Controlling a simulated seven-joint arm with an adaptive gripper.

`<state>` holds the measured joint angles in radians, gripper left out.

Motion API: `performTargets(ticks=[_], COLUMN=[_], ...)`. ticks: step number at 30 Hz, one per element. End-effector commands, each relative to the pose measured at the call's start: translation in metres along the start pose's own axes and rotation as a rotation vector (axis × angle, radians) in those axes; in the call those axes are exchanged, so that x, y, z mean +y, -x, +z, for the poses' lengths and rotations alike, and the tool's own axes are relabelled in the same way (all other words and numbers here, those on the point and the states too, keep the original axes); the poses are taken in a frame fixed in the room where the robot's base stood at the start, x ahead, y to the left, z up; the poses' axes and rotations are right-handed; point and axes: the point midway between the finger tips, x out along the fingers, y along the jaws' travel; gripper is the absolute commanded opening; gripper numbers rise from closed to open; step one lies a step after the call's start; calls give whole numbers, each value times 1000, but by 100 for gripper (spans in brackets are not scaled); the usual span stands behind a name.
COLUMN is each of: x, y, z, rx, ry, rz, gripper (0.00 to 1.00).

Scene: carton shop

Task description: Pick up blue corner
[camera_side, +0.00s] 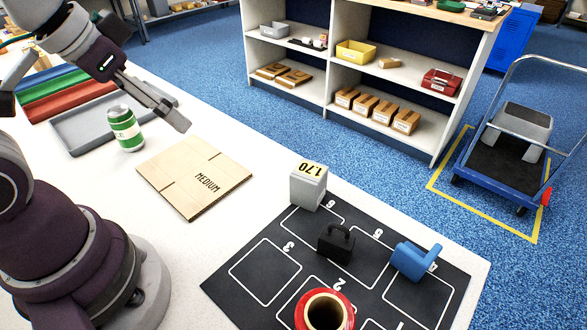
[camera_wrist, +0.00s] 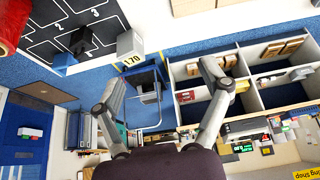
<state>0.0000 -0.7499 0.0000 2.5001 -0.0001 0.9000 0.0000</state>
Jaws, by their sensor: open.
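The blue corner (camera_side: 415,261) is an L-shaped block with one upright arm. It stands on the right part of the black numbered mat (camera_side: 262,303), by the cell marked 4. It appears as a small blue shape beside the mat's black block in the wrist view (camera_wrist: 63,61). My gripper (camera_side: 177,112) is up at the left in the side view, over the grey tray and far from the blue corner. Its two fingers are spread and empty in the wrist view (camera_wrist: 164,78).
On the mat are a black handled block (camera_side: 336,243), a grey block marked 1.70 (camera_side: 308,188) and a red roll (camera_side: 325,311). A flat MEDIUM carton (camera_side: 192,178), a green-white can (camera_side: 126,131) and a grey tray (camera_side: 78,132) lie left. Shelves stand behind.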

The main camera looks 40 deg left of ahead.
Motion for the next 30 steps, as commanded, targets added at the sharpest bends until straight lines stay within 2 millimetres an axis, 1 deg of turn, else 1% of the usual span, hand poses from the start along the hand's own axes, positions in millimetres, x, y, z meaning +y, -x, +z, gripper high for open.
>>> performTargets(ticks=[9,11,12,14,15,17,18,20,21,23,24,25,27,30], x=[1,5,10,24,36,58,74,101,122,154,176,192,227,264], y=[0,0,-2,-6,-11,-22,-31,-47,-58,-77,-89,-97,-115,-132], z=[-1,-7,-15,-32,-45,-64,-74,-86,-91,-93,-91,-88,-77,-58], rx=[-1,-9,-17,-33,-39,-43,-42,-37,-30,-17,-7,2,26,55], ry=[-11,-83,-180,-401,-583,-879,-1079,-1382,-1589,-1905,-2117,-2271,-2603,-2970], rz=[2,18,38,79,109,150,172,198,211,222,225,224,214,189], gripper=[85,85,85,85,85,85,85,85,85,85,85,85,85,85])
